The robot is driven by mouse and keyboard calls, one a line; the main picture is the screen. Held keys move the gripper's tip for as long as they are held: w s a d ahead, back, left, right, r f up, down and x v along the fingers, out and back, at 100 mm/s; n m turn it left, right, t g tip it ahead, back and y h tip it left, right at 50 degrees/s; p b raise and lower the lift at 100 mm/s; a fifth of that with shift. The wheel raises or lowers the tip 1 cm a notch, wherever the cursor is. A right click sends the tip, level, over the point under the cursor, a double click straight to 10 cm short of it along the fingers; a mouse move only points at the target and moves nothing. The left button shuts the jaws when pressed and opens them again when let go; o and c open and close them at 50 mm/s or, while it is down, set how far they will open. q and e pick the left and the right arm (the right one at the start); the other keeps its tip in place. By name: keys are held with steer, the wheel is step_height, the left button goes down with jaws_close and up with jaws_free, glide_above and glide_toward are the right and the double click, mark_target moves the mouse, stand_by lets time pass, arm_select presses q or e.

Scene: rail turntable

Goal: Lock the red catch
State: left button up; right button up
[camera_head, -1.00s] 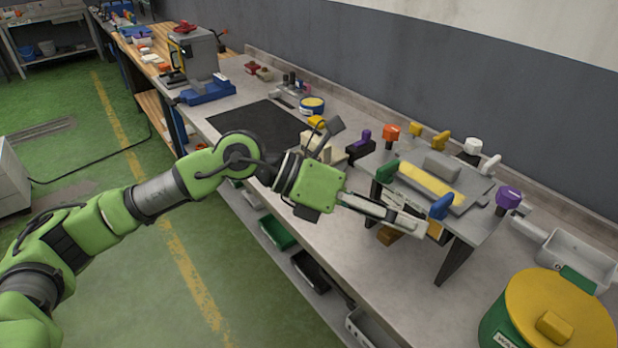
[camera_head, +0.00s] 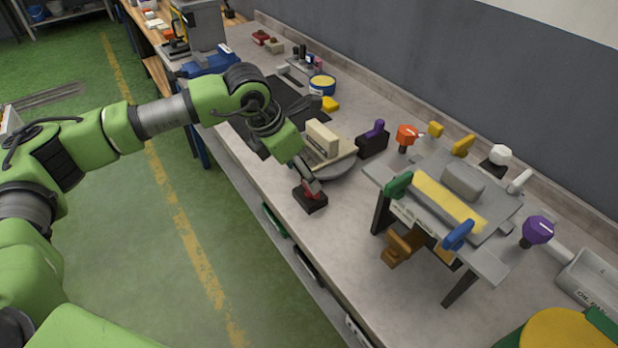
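The red catch (camera_head: 311,200) is a dark block with a red part on top, at the near side of the round grey turntable (camera_head: 343,168). A cream block (camera_head: 322,138) stands on the turntable. A purple catch (camera_head: 375,138) on a dark block stands at the turntable's right side. My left gripper (camera_head: 309,184) points down at the top of the red catch, touching or very close to it. The fingers are small and partly hide the red part, so their opening and the catch's exact position are unclear. My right gripper is out of view.
To the right stands a raised grey fixture (camera_head: 440,195) with green, blue, orange and purple knobs. A yellow-topped green drum (camera_head: 560,335) is at the lower right. A black mat (camera_head: 285,105) lies behind my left arm. The bench front between catch and fixture is clear.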

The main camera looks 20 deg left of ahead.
mark_target(308, 193)
arm_select(q)
steer(key=x, duration=0.4)
steer(key=shift+p, duration=0.4)
steer(key=shift+w+d+f, duration=0.1)
steer(key=shift+f, duration=0.25)
steer(key=shift+w+f, duration=0.1)
steer(key=shift+f, duration=0.2)
steer(key=c, duration=1.1)
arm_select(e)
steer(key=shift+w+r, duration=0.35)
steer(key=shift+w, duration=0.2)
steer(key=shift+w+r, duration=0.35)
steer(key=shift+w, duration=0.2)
